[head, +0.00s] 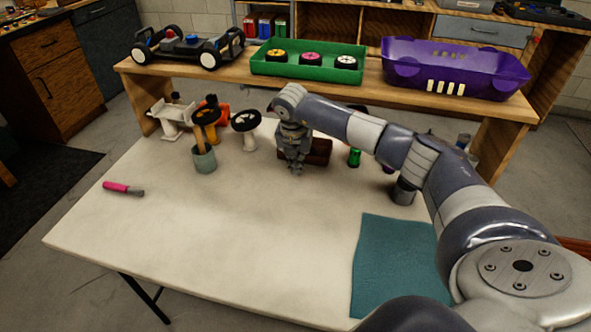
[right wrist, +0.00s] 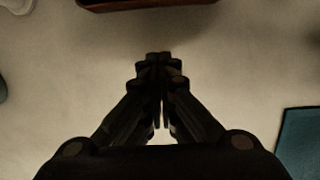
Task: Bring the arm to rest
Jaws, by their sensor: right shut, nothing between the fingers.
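My right arm (head: 390,145) reaches in from the right side of the head view and extends over the back middle of the white table (head: 240,230). My right gripper (head: 296,168) points down at its end, in front of a dark brown box (head: 320,151). In the right wrist view the gripper (right wrist: 160,65) has its fingers together with nothing between them, above bare table. The edge of the brown box (right wrist: 140,3) shows at the top of that view. My left gripper is in neither view.
A teal mat (head: 395,265) lies front right. A pink-handled brush (head: 123,188) lies at left, near a grey-green cup (head: 204,158). A raised shelf behind holds a car chassis (head: 190,48), a green tray (head: 308,75) of wheels and a purple car body (head: 455,72). The table's front middle is clear.

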